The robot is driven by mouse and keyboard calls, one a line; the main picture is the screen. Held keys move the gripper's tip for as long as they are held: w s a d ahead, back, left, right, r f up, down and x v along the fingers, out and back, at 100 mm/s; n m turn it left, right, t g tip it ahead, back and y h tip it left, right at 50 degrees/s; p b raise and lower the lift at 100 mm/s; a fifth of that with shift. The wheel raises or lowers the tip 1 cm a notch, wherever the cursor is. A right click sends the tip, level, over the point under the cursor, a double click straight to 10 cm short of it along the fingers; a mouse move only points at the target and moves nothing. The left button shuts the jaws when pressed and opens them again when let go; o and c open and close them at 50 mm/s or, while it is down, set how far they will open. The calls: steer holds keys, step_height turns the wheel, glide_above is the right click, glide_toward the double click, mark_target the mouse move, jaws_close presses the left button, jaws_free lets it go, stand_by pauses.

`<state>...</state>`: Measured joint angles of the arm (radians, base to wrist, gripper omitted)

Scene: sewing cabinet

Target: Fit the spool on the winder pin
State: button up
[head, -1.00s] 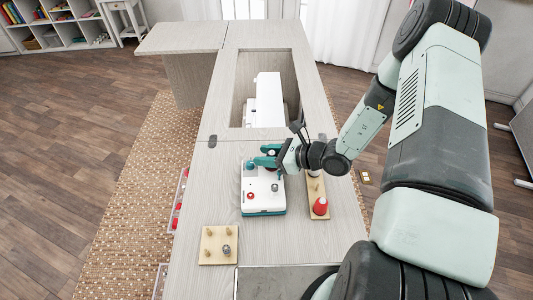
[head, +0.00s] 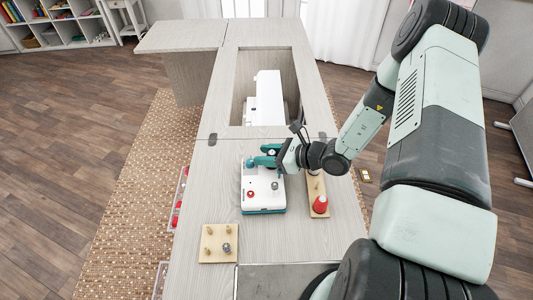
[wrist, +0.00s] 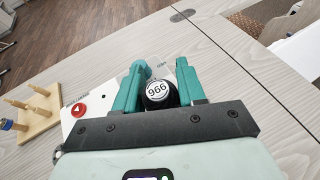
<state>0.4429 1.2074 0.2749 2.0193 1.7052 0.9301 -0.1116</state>
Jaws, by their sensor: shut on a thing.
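The spool (wrist: 160,92) is black with a round white label reading 966. It sits between the teal fingers of my gripper (wrist: 160,72), which is shut on it. In the head view my gripper (head: 264,155) is over the far end of the bobbin winder (head: 263,201), a white box with a teal base. The winder's white top also shows in the wrist view (wrist: 104,92), left of and below the spool. The winder pin cannot be made out, and neither can any contact between it and the spool.
A red button (head: 250,194) is on the winder. A wooden peg board (head: 208,258) stands at the near left. Another board with a red cone spool (head: 320,204) stands to the right. A white sewing machine (head: 267,95) sits in the cabinet opening behind.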

steer(key=o, duration=1.1)
steer(key=v, duration=1)
steer(key=shift+d+r, duration=0.2)
steer(key=shift+d, duration=0.15)
steer(key=shift+s, duration=0.1)
